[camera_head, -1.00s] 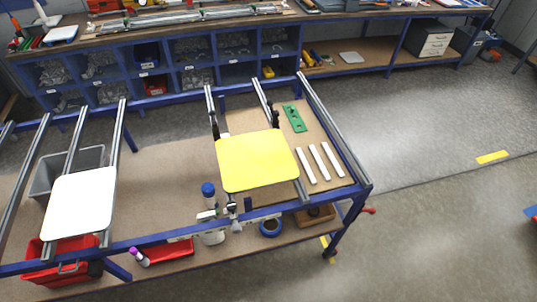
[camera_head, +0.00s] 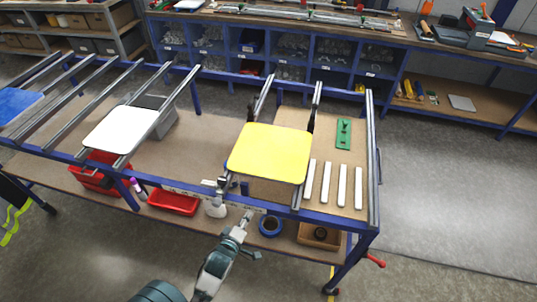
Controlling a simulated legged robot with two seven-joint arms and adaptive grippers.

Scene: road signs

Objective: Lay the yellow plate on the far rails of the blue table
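The yellow plate (camera_head: 270,151), square with rounded corners, lies flat over a pair of metal rails (camera_head: 317,97) on the right part of the blue table (camera_head: 334,221). Its near edge is close to the table's front beam; the rails run on behind it. I cannot tell whether it fully touches them. Black brackets stand just behind its far corners. My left gripper (camera_head: 241,231) is at the front beam, below and in front of the plate, apart from it. Its fingers are too small to tell open from shut. My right gripper is not in view.
A white plate (camera_head: 121,129) lies on rails to the left, and a blue plate (camera_head: 16,104) at the far left. White bars (camera_head: 326,184) and a green part (camera_head: 343,134) lie right of the yellow plate.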

